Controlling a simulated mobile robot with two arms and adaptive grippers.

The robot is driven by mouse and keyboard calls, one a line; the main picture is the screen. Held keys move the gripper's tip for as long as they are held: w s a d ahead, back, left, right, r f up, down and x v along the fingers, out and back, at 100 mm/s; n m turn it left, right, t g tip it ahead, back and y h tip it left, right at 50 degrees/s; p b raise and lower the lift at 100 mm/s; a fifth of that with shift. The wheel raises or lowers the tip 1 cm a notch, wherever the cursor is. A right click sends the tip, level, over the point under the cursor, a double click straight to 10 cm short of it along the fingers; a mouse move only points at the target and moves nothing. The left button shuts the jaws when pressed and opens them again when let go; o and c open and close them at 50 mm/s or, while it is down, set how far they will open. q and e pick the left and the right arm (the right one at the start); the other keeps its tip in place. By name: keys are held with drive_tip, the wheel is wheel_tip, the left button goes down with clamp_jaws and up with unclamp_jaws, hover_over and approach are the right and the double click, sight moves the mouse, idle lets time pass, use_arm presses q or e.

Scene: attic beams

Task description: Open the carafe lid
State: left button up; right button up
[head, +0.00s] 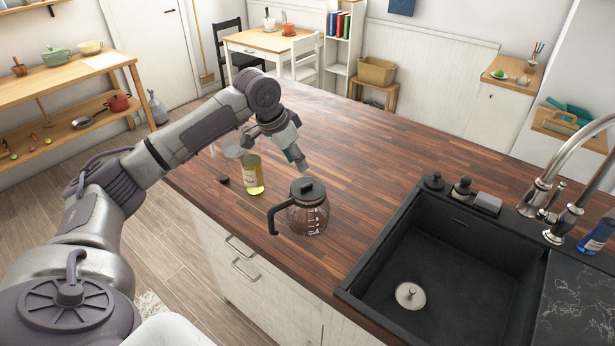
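The glass carafe (305,218) stands upright on the wooden counter, left of the sink. Its black lid (307,190) sits on top and looks closed, and its black handle points to the left. White measuring marks show on the glass. My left gripper (298,163) is above and just behind the carafe, pointing down, apart from the lid. I cannot tell from this angle whether its fingers are open or shut. My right gripper is not in view.
A bottle of yellow liquid (252,174) stands left of the carafe, close to my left arm. A small black object (222,179) lies beside it. The black sink (384,262) and tall faucet (545,190) are to the right. The counter (400,160) behind the carafe is clear.

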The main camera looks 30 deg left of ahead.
sight(309, 183)
use_arm(q)
drive_tip(key=p+x, duration=0.2)
drive_tip(key=x, duration=0.7)
drive_tip(key=shift+f, duration=0.15)
clamp_jaws()
